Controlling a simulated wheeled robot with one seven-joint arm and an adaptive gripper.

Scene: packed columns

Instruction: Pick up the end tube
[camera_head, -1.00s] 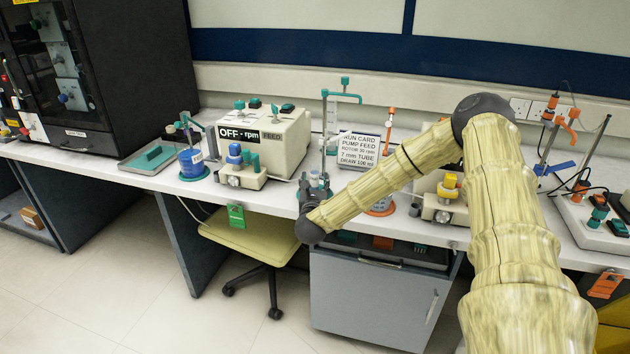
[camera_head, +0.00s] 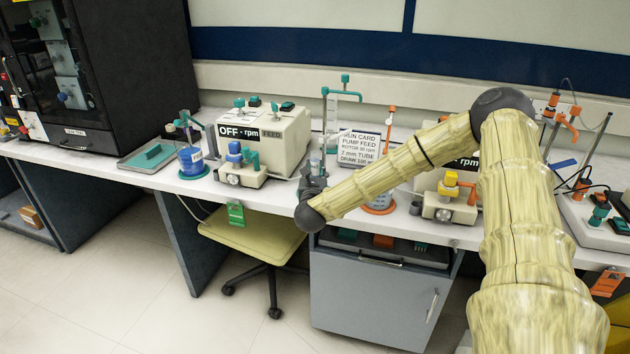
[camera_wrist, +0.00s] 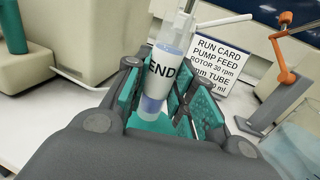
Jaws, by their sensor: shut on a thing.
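The end tube (camera_wrist: 165,72) is a clear tube with bluish contents and a white label reading END. It stands between the teal pads of my gripper (camera_wrist: 166,96) in the wrist view, and the gripper is shut on it. Teal shows under the tube's lower end; I cannot tell whether that is a support or part of the gripper. In the head view my gripper (camera_head: 313,174) is over the bench front, before a teal-topped stand. The tube cannot be made out there.
A run card (camera_head: 358,149) stands just right of the gripper. A pump marked OFF-rpm (camera_head: 262,140) is to the left, and another pump (camera_head: 447,197) is to the right behind my arm. An orange-armed stand (camera_wrist: 284,75) is close on the right in the wrist view.

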